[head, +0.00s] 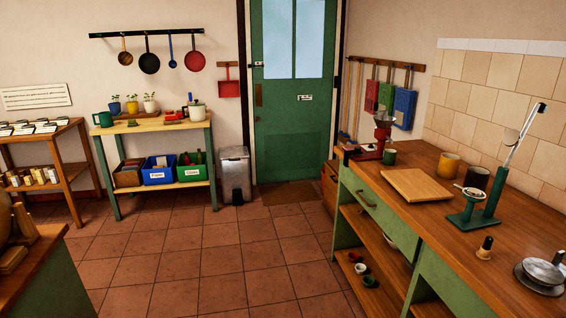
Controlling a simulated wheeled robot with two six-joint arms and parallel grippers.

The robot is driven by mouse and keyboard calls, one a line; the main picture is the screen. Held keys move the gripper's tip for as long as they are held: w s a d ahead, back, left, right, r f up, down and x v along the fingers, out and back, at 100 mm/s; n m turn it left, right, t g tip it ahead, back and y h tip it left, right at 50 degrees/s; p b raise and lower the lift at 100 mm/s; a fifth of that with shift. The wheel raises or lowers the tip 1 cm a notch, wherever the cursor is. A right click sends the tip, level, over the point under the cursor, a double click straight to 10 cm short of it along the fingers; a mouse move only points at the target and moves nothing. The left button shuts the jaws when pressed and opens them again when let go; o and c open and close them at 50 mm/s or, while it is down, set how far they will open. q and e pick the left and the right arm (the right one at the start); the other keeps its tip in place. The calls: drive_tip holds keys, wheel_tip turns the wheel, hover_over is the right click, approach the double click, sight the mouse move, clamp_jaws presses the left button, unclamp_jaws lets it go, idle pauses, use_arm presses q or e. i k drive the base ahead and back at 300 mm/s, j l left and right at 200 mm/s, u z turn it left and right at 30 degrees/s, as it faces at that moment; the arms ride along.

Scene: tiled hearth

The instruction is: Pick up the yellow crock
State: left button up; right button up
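A yellow crock (448,165) stands upright on the wooden top of the long green counter (431,221) at the right. Neither of my grippers shows in the head view.
On the counter are a wooden board (416,185), a dark green cup (389,157), a red grinder (383,135), a green stand (487,203) and a metal lidded pan (541,274). The tiled floor (200,262) is clear. A side table (155,126) stands by the back wall.

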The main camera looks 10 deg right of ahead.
sight(448, 164)
drive_tip(key=i+j, duration=0.1)
drive_tip(key=i, duration=1.6)
drive_tip(key=i+z, duration=0.4)
drive_tip(key=i+j+z, duration=0.25)
drive_tip(key=i+z, duration=0.2)
drive_tip(key=i, duration=0.15)
drive_tip(key=i+j+z, duration=0.4)
drive_tip(key=i, duration=0.1)
